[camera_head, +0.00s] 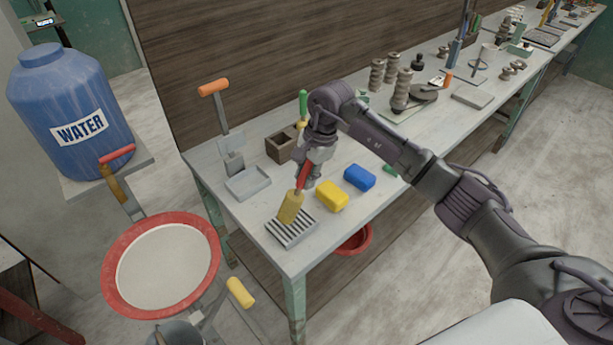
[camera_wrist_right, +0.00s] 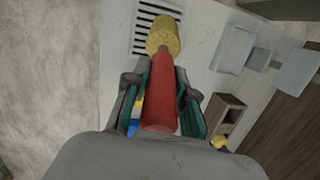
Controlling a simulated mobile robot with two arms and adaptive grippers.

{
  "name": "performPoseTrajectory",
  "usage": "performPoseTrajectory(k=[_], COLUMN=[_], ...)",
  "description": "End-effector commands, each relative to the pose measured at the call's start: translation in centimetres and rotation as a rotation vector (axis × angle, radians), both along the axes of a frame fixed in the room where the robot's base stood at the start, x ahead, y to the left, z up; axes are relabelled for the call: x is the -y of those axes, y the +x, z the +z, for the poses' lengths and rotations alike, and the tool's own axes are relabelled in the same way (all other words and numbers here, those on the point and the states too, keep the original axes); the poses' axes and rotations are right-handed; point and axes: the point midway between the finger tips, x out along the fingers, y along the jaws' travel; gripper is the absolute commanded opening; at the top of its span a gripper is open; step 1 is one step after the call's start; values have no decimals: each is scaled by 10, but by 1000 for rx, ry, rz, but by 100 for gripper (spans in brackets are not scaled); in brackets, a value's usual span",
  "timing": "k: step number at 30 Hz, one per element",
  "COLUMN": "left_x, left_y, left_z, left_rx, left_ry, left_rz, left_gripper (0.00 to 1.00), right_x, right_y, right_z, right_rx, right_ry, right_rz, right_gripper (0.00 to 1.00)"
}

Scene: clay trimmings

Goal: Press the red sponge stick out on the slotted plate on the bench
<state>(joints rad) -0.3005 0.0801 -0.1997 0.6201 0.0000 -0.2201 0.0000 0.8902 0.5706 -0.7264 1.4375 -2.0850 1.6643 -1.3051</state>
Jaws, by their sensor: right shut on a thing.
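The red sponge stick has a red handle (camera_head: 303,174) and a yellow sponge head (camera_head: 290,207). My right gripper (camera_head: 310,165) is shut on the red handle, and the stick leans with its sponge end low. In the right wrist view the handle (camera_wrist_right: 163,95) lies between the two fingers, with the sponge (camera_wrist_right: 164,36) beyond them. The slotted plate (camera_head: 305,232) lies on the bench near its front corner. The sponge head is over the plate's upper left part; whether it touches the slats I cannot tell. My left gripper is not in view.
A yellow block (camera_head: 331,196) and a blue block (camera_head: 359,178) lie right of the plate. A grey tray (camera_head: 247,184) and a brown box (camera_head: 281,147) stand behind. A red-rimmed basin (camera_head: 120,290) stands left of the bench (camera_head: 215,160). A red bowl (camera_head: 357,242) is below.

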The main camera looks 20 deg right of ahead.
Motion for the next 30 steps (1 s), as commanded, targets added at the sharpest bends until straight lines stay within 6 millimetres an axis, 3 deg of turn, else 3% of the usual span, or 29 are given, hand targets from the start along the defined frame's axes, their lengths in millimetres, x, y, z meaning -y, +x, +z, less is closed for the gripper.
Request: performPoseTrajectory(k=[18,30], left_x=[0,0], left_y=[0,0], left_z=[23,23], left_rx=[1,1], left_ry=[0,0], left_rz=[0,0], left_gripper=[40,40], right_x=[0,0], right_y=[1,0], right_z=[53,56], right_rx=[3,2], right_ry=[0,0], right_rz=[0,0], right_gripper=[0,0])
